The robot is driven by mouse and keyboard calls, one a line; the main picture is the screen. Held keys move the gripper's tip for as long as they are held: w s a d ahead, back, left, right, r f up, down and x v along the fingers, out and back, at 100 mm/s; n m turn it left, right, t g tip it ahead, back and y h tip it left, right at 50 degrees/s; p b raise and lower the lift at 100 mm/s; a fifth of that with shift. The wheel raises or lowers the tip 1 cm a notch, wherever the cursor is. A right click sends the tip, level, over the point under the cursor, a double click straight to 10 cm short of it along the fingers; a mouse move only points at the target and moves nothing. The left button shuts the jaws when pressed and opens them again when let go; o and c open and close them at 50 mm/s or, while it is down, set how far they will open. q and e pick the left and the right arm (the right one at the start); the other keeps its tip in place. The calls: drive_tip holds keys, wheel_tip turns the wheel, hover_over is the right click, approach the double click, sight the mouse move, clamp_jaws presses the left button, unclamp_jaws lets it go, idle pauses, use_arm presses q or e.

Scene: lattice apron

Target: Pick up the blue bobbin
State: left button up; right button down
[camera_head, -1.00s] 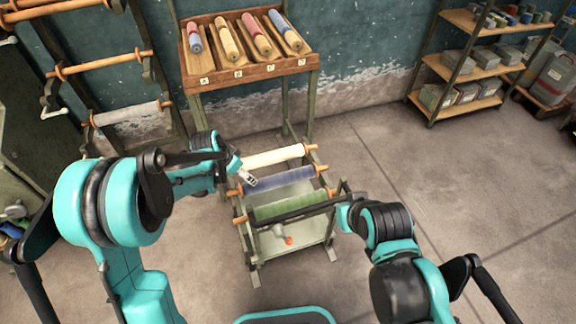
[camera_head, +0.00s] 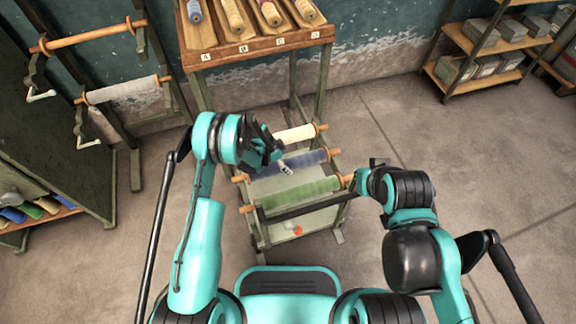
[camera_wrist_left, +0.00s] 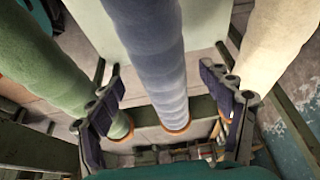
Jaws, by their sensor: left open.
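The blue bobbin (camera_head: 312,159) lies across the low cart, between a cream bobbin (camera_head: 296,134) behind and a green bobbin (camera_head: 300,193) in front. My left gripper (camera_head: 284,168) is over its left part, and my wrist hides some of it. In the left wrist view the blue bobbin (camera_wrist_left: 150,50) runs between the two open fingers of my left gripper (camera_wrist_left: 162,72), with gaps on both sides; contact is not visible. My right gripper (camera_head: 376,165) is beside the cart's right side; its fingers are not clear.
The green bobbin (camera_wrist_left: 40,65) and cream bobbin (camera_wrist_left: 265,40) flank the fingers closely. A slanted rack (camera_head: 258,47) with several bobbins stands behind the cart. Wall rollers (camera_head: 125,88) are at left, shelves (camera_head: 490,50) at right. Floor right of the cart is clear.

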sight(288, 165)
use_arm(q)
drive_tip(key=b+x, duration=0.1)
drive_tip(key=x, duration=0.3)
drive_tip(key=shift+w+a+f+b, duration=0.1)
drive_tip(key=shift+f+b, duration=0.05)
drive_tip(key=shift+b, duration=0.25)
drive_tip(key=shift+c, duration=0.6)
drive_tip(key=c, duration=1.6)
